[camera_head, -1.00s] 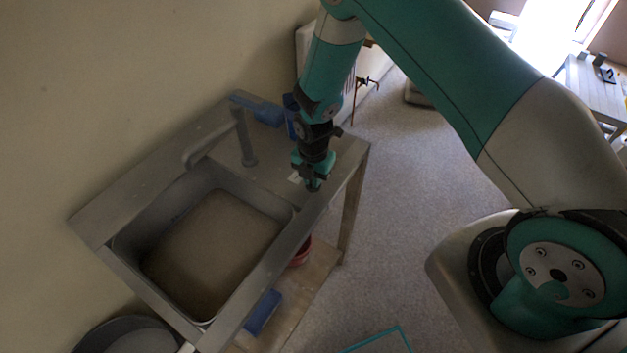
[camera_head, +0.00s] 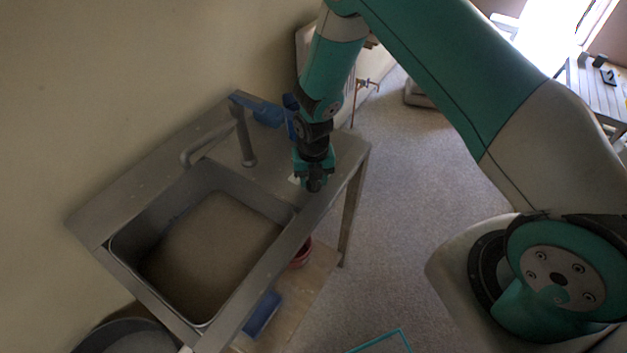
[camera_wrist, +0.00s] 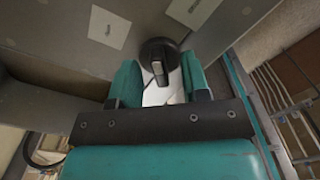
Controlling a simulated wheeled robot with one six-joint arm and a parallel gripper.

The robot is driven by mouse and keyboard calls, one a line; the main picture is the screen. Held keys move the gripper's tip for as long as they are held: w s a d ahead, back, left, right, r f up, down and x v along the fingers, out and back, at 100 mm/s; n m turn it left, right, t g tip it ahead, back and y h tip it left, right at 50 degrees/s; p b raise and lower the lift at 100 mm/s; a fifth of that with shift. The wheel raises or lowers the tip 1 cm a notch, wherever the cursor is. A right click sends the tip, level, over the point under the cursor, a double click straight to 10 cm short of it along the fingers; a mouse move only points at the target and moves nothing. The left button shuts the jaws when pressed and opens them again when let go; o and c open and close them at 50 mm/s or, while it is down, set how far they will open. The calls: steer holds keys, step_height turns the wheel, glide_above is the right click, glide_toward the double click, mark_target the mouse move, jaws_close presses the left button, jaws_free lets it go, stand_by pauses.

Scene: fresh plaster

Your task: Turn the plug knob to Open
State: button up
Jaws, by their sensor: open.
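The plug knob (camera_wrist: 158,55) is a round black knob with a pale bar across it, ahead of my gripper in the wrist view. My gripper (camera_wrist: 160,78) is open, with one teal finger on each side of the knob's near end in that view. I cannot tell whether the fingers touch it. In the head view my gripper (camera_head: 314,182) points down at the counter right of the sink, and it hides the knob. White label plates lie around the knob, one at upper left (camera_wrist: 108,28) and one at upper right (camera_wrist: 193,8); their writing is not readable.
The grey sink basin (camera_head: 205,255) holds murky brownish water. A bent tap (camera_head: 245,140) stands behind it, close to my wrist. Blue items (camera_head: 262,112) lie at the counter's back edge. A red bucket (camera_head: 301,252) is below. Open floor (camera_head: 410,190) lies to the right.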

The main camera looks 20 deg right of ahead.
step_height(320, 180, up, 12)
steer(key=p, duration=0.8)
